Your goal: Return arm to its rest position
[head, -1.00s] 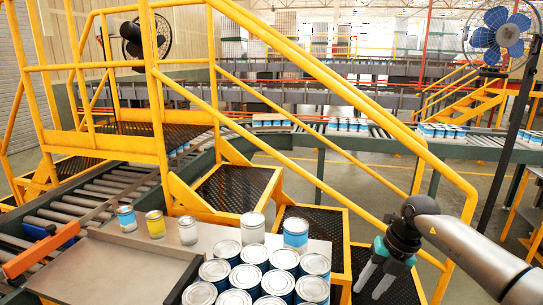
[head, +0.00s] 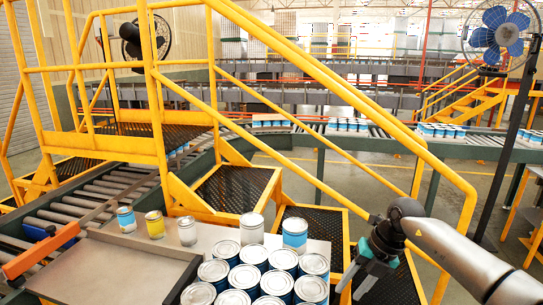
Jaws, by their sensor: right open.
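My right arm comes in from the right edge in the head view. Its gripper (head: 350,285) points down and left, open and empty, beside the right side of the table. The cans nearest it are a cluster of blue-and-white cans (head: 314,266) on the table; the gripper is apart from them. My left gripper is not in view.
A grey table (head: 130,265) holds the can cluster, a blue can (head: 126,219), a yellow can (head: 155,224) and a few others. Yellow stairs with railings (head: 330,95) stand just beyond. A roller conveyor (head: 100,195) runs at the left. A fan (head: 497,35) stands at the right.

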